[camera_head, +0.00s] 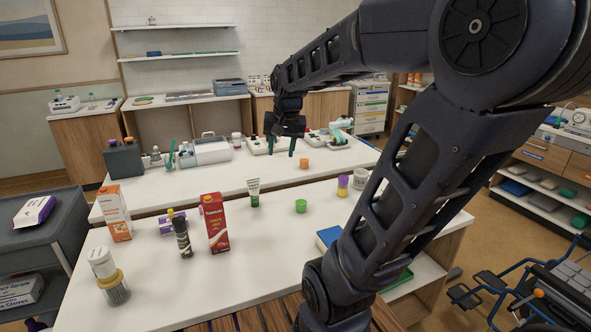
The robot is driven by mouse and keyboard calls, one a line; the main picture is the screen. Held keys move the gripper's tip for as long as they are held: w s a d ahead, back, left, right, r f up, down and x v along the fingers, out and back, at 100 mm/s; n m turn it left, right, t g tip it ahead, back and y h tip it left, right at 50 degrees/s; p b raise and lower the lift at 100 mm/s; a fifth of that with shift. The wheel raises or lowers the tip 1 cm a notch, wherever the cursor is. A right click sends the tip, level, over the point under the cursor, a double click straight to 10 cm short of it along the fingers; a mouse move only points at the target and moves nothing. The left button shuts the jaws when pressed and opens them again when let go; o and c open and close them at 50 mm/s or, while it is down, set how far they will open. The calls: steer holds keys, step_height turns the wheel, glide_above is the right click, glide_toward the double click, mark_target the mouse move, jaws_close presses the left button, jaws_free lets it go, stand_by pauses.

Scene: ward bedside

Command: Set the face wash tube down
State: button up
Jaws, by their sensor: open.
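A white tube with a green cap and green lower part (253,191), seemingly the face wash tube, stands upright on the near white table (270,265). My gripper (282,149) is beyond and above it, a little to the right in the picture. Its two dark green fingers point down and are apart, with nothing visible between them. The gripper and the tube do not touch.
A red carton (214,223), a dark bottle (182,238) and an orange-white carton (114,213) stand left of the tube. The table's front middle is clear.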

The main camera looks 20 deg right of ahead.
steer(key=s+f+n+t, duration=0.1)
steer(key=s+n, duration=0.3)
steer(key=s, duration=0.6)
steer(key=shift+s+f, duration=0.25)
steer(key=shift+f, duration=0.25)
stand_by(0.5)
